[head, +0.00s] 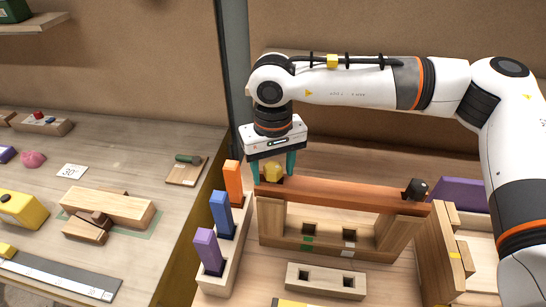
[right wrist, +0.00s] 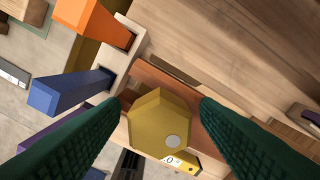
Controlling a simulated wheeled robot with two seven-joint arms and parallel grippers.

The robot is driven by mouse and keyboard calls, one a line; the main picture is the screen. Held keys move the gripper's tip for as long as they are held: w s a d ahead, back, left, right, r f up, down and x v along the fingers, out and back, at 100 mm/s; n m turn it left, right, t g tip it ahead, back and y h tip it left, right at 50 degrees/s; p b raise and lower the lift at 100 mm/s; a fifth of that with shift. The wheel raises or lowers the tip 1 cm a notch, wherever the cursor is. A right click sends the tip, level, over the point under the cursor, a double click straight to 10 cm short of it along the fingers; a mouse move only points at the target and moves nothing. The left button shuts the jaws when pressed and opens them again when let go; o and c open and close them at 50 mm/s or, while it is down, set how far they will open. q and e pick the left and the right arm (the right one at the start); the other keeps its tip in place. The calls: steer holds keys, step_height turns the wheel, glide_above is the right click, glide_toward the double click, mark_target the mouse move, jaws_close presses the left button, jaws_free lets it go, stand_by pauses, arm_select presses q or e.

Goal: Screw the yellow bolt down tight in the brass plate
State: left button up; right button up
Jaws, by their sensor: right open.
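The yellow bolt (head: 272,172) stands at the left end of a reddish-brown beam. Its hexagonal head (right wrist: 158,118) fills the middle of the right wrist view, with a pale round dot near one corner. A yellow plate edge with a white "0" label (right wrist: 174,161) shows beside the head, perhaps the brass plate; most of it is hidden. My right gripper (head: 273,170) points down over the bolt, its green fingers open on either side of the head. In the right wrist view the fingers (right wrist: 162,112) look apart from it. My left gripper is not in view.
A rack with orange (head: 233,182), blue (head: 222,213) and purple (head: 208,250) blocks stands close left. A two-hole wooden block (head: 325,281) lies in front.

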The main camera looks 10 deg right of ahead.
steer(key=c, duration=1.2)
steer(key=m+b, duration=0.2)
steer(key=f+m+b, duration=0.1)
steer(key=m+b, duration=0.1)
steer(key=m, duration=0.1)
steer(key=shift+m+b, duration=0.4)
steer(key=shift+m, duration=0.5)
steer(key=shift+r+m, duration=0.2)
steer(key=shift+m, duration=0.4)
